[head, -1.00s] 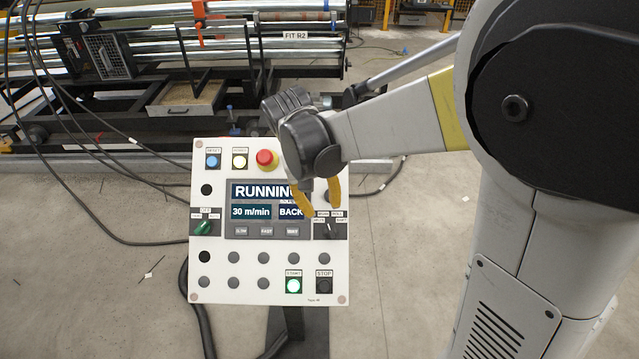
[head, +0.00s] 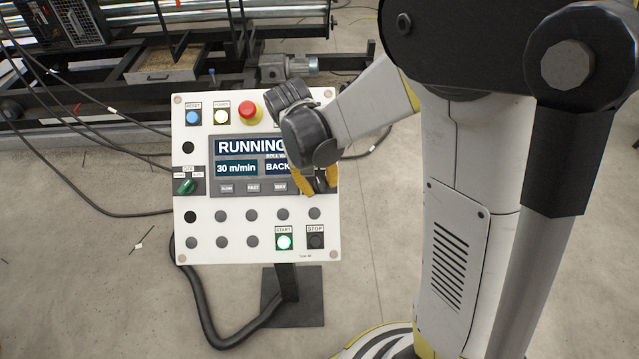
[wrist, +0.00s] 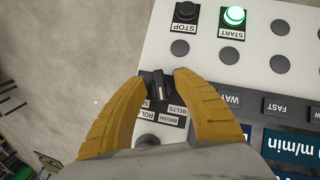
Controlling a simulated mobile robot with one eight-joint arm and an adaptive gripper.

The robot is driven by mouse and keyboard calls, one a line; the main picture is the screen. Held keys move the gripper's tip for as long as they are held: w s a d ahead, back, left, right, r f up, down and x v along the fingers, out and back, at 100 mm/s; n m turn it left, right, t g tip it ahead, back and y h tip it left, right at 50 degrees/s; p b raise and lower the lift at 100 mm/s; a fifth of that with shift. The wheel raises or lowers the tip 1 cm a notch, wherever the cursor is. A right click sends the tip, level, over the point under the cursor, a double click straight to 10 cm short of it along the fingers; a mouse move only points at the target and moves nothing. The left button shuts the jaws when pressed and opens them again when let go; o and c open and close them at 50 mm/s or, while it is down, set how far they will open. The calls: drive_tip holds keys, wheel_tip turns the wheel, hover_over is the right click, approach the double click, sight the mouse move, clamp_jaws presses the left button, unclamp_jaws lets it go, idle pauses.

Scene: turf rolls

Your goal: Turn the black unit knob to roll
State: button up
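The black unit knob (wrist: 159,86) shows in the wrist view on a dark plate with the labels BELTS, BRUSH and ROLL and one partly hidden label. Its raised handle runs roughly up and down in that view; I cannot tell which label it points at. My gripper (wrist: 160,80) has its two yellow fingers on either side of the knob, with gaps between them and the handle. In the head view my gripper (head: 319,190) covers the knob at the right of the white control panel (head: 205,262).
The panel has a display (head: 238,157) reading RUNNING, 30 m/min and BACK. A red emergency button (head: 249,112), a green knob (head: 185,187), a lit START button (head: 284,242) and a STOP button (head: 316,241) are on it. Machinery and cables lie behind.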

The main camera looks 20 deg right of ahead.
clamp_jaws()
drive_tip(key=shift+m+y, duration=0.3)
drive_tip(key=shift+m+y+p, duration=0.35)
drive_tip(key=shift+m+y, duration=0.45)
drive_tip(key=shift+m, duration=0.3)
drive_tip(key=m+t+y, duration=0.1)
drive_tip(key=m+y, duration=0.1)
drive_tip(key=m, duration=0.1)
drive_tip(key=shift+m+y, duration=0.3)
drive_tip(key=shift+o, duration=0.5)
unclamp_jaws()
